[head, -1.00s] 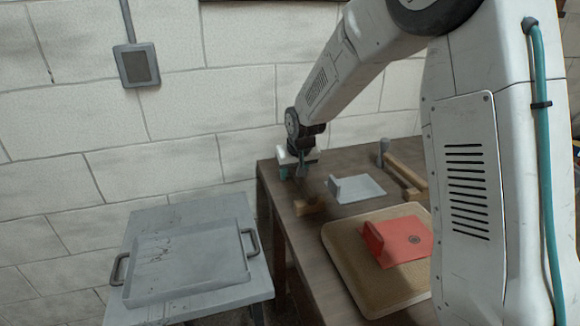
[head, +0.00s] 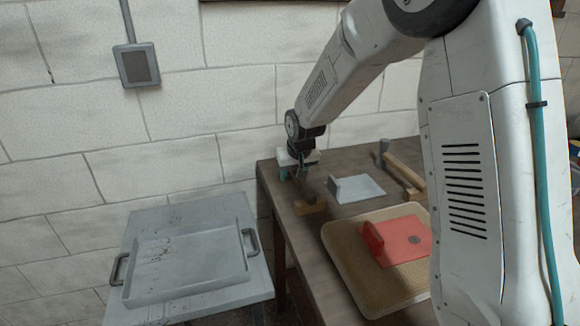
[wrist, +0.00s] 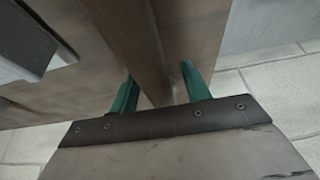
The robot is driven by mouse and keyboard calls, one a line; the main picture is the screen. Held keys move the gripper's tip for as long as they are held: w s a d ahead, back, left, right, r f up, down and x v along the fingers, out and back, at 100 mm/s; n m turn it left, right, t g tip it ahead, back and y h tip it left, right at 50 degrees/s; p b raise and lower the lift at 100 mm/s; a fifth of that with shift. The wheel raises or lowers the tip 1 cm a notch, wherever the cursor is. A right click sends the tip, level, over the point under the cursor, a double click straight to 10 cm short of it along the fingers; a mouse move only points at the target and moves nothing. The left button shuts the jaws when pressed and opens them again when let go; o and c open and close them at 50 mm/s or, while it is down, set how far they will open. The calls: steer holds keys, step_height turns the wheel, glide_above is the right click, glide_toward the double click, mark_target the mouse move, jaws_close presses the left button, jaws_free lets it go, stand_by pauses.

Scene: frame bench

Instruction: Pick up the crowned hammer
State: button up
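My gripper (head: 297,178) is at the far left end of the brown bench. In the wrist view its two teal fingers (wrist: 158,74) are apart, with a long wooden handle (wrist: 146,45) lying between them and a gap on each side. In the head view a wooden tool with a block-like end (head: 310,206) lies just in front of my gripper, partly hidden by it. A second tool with a grey metal head (head: 384,148) and wooden handle (head: 405,171) lies farther right. I cannot tell from its shape which one is the crowned hammer.
A tan tray (head: 345,262) holds a red plate with an upright grip (head: 405,242). A grey handled tray (head: 185,265) sits on a lower stand at left. The white block wall is behind.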

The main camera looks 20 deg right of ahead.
jaws_close()
